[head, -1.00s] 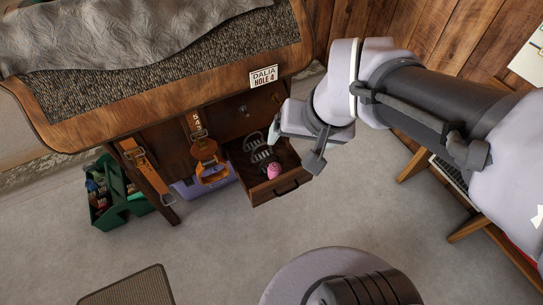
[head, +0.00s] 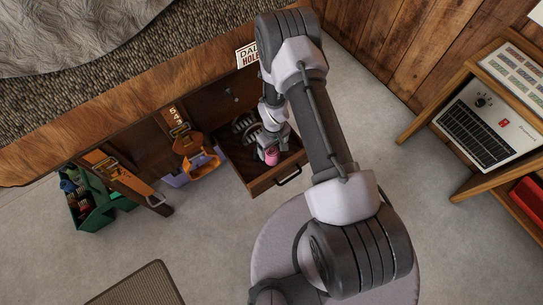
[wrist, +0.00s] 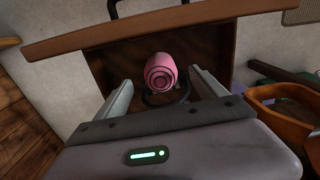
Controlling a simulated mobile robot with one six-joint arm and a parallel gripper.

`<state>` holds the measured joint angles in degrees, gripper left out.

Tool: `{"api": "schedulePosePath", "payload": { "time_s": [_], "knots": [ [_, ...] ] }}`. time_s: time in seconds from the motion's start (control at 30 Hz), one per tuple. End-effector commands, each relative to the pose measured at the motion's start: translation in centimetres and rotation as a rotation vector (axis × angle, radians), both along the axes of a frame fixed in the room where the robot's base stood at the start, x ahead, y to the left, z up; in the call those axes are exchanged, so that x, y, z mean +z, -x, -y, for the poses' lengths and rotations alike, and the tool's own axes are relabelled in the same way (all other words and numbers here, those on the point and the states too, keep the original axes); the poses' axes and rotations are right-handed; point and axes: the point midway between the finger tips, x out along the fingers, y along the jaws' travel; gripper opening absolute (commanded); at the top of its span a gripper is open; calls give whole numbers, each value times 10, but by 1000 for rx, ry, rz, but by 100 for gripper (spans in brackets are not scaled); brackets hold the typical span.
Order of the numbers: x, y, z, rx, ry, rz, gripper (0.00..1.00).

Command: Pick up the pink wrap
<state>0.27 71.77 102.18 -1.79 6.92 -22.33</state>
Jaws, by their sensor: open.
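The pink wrap (wrist: 161,72) is a rolled cylinder inside the open drawer (wrist: 211,52). In the wrist view its spiral end faces the camera, between and a little beyond my two fingers. My gripper (wrist: 160,92) is open and empty, with one finger on each side of the wrap and no clear contact. In the head view my gripper (head: 268,150) is down at the drawer, and the wrap (head: 271,157) shows at its tip, partly hidden. A dark ring-shaped item (wrist: 165,97) lies beside or under the wrap.
Dark curved metal items (head: 243,124) lie in the drawer's back left. The drawer front with its handle (head: 288,176) stands out over the floor. Orange straps (head: 192,150) hang to the left, with a green caddy (head: 92,207) beyond. A wooden shelf (head: 470,120) stands at right.

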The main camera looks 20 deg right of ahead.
Motion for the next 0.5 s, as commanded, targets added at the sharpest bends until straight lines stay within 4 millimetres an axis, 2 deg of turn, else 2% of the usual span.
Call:
{"api": "schedulePosePath", "payload": {
  "time_s": [0.03,0.27,0.4,0.5],
  "knots": [
    [-14,1,0,0,-1,-1,81],
    [-35,-1,0,-2,0,-1,81],
    [-66,-5,-1,-2,0,-2,81],
    [-78,-5,-1,-2,-1,-1,81]
  ]
}}
